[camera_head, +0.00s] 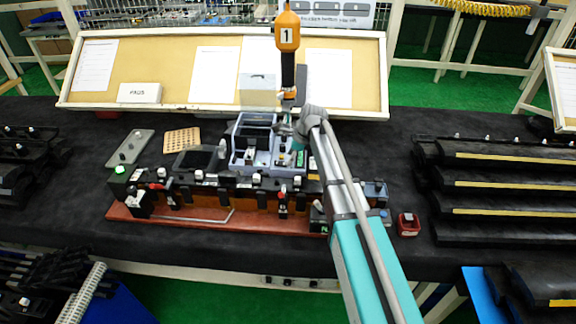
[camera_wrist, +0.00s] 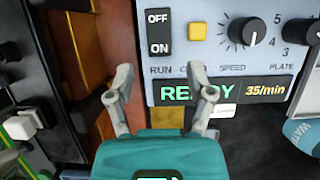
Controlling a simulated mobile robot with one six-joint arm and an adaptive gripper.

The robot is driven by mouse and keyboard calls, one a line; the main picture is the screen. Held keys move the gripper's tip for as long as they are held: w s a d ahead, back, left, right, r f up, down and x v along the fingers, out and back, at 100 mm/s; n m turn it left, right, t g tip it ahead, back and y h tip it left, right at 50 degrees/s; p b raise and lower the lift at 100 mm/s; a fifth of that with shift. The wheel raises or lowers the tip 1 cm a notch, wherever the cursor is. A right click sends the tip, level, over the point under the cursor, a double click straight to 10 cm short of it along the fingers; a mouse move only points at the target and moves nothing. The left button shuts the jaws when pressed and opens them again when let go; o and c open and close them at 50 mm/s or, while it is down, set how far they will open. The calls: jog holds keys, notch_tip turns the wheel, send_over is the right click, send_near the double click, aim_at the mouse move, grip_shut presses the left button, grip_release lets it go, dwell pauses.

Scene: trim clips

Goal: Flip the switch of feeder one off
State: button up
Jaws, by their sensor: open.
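In the wrist view a grey control panel (camera_wrist: 220,55) has a black rocker switch (camera_wrist: 159,33) at its upper left, marked OFF above and ON below. I cannot tell which side is pressed in. A display (camera_wrist: 222,91) below reads READY and 35/min. My gripper (camera_wrist: 160,72) is open and empty, its fingers pointing up the picture below the switch; I see no contact with it. In the head view my gripper (camera_head: 288,129) is over the grey-blue feeder unit (camera_head: 240,150), partly covering it. I cannot read a feeder number on the panel.
Beside the switch are a yellow button (camera_wrist: 198,32) and a speed dial (camera_wrist: 247,33). An orange tool marked 1 (camera_head: 287,32) hangs close behind my gripper. A brown fixture rail (camera_head: 190,214) with several clamps lies in front. Black stacked trays (camera_head: 500,180) stand right.

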jog(key=shift+b+x, duration=0.7)
jog(key=shift+x, duration=0.3)
